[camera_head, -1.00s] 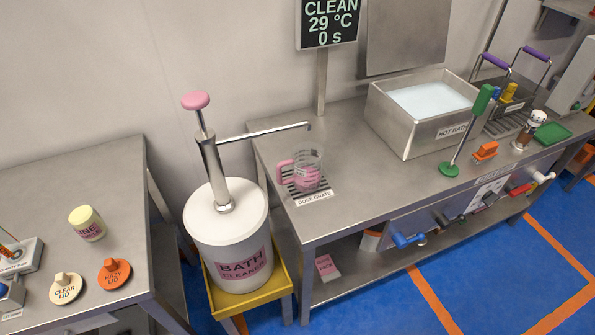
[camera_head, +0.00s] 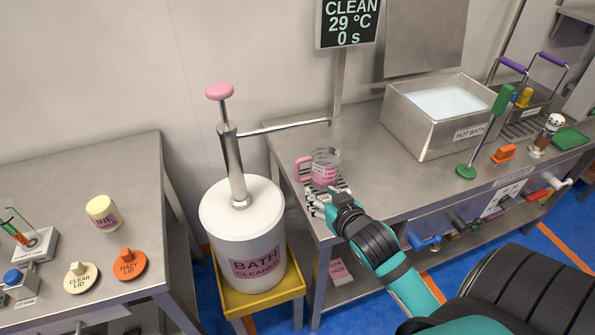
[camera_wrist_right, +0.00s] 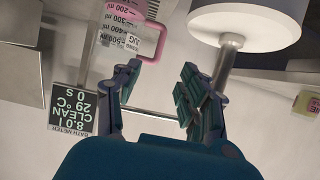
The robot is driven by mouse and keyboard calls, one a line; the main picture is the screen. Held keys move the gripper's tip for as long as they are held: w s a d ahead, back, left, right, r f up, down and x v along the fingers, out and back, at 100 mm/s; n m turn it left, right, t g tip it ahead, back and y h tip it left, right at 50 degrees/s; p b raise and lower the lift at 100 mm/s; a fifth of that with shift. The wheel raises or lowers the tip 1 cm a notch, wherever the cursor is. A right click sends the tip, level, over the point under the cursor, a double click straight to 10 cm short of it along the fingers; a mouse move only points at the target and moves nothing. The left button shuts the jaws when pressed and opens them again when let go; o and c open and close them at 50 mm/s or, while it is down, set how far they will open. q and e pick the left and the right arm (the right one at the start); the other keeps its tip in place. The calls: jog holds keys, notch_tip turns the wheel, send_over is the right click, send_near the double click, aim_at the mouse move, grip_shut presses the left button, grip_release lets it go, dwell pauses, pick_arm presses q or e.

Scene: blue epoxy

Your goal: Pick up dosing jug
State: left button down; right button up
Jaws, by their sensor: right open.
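The dosing jug (camera_head: 325,166) is clear with a pink handle and pink contents, standing on the dose drain (camera_head: 346,187) at the left end of the steel bench. My right gripper (camera_head: 318,200) is just in front of the jug in the head view, and part of the drain is hidden behind it. In the right wrist view the gripper (camera_wrist_right: 152,95) is open with nothing between its fingers. The jug (camera_wrist_right: 112,38) shows there upside down at the top, its pink handle (camera_wrist_right: 160,40) close to the left finger. My left gripper is not in view.
The white bath cleaner drum (camera_head: 243,235) with its pump stands left of the bench, its spout (camera_head: 285,127) reaching over near the jug. The hot bath (camera_head: 435,125) sits further right. A second table (camera_head: 85,240) holds lids and a yellow-topped container.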

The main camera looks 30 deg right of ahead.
jog(key=p, duration=0.1)
send_near(298, 171)
jog(key=x, duration=0.4)
jog(key=shift+w+d+f, duration=0.1)
jog(key=shift+w, duration=0.05)
jog(key=shift+x, duration=0.9)
jog(key=p+x, duration=0.1)
jog(key=x, duration=0.3)
jog(key=shift+w+f, duration=0.2)
jog(key=shift+w, duration=0.15)
grip_shut()
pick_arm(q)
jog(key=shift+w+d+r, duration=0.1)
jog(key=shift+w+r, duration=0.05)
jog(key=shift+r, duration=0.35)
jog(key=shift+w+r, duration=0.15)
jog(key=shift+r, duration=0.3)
pick_arm(e)
jog(key=shift+r, duration=0.1)
